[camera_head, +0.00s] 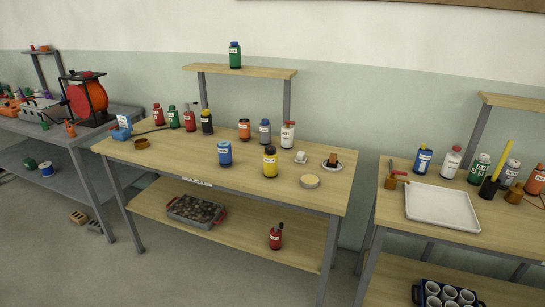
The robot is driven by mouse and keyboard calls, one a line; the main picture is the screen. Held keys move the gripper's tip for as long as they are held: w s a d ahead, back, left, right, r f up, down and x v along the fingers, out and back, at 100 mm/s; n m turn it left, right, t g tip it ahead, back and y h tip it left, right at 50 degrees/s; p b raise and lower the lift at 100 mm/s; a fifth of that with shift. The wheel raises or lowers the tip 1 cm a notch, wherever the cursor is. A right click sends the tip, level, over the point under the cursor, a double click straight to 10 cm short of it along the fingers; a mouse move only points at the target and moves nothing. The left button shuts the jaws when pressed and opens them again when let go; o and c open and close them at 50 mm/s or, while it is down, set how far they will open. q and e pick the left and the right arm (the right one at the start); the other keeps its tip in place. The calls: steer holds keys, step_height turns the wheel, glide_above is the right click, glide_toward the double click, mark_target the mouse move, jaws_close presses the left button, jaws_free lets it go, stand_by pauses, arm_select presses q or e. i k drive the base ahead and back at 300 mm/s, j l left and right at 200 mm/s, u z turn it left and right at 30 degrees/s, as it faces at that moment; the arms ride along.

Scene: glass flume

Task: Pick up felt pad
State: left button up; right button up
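A round cream-coloured disc (310,181) lies flat near the front right of the middle wooden workbench (190,160). It looks like the felt pad, but its material is too small to tell. Nothing covers it. Behind it are a small whitish object (301,157) and a dark and orange item on a white saucer-like base (333,161). A yellow bottle with a black cap (270,163) stands to its left. Neither of my grippers shows in the head view.
Several bottles stand across the middle bench, including a blue one (225,153) and a white one (288,135). A lower shelf holds a grey crate (197,212) and a red bottle (276,237). A right bench carries a white tray (442,207). A gap separates the benches.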

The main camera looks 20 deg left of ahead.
mark_target(301, 158)
steer(key=z, duration=0.35)
steer(key=i+j+z, duration=0.1)
steer(key=j+z, duration=0.6)
steer(key=z, duration=0.2)
steer(key=j+z, duration=0.35)
steer(key=j, duration=0.6)
steer(key=k, duration=0.05)
